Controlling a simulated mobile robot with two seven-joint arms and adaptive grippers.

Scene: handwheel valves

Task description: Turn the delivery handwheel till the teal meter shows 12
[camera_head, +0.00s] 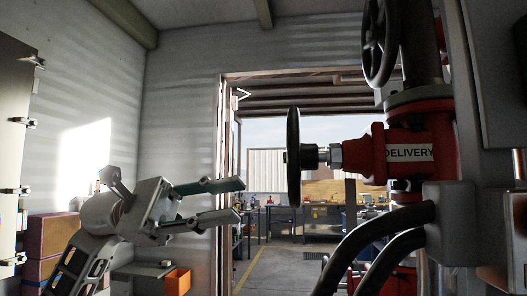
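The delivery handwheel (293,158) is dark and seen nearly edge-on, standing upright on a horizontal stem. The stem runs right into a red valve body (374,155) with a white "DELIVERY" label (410,153). My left gripper (241,199) is to the left of the wheel and a little below its middle in the picture. Its two fingers point right and are spread apart, with nothing between them. It shows apart from the wheel. The teal meter is not visible. My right gripper is not visible.
Another dark handwheel (382,40) is at the upper right. Thick black hoses (372,238) curve below the valve. An open doorway behind shows workbenches and floor. Boxes (50,236) and an orange bin (177,282) are at lower left. Between gripper and wheel looks clear.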

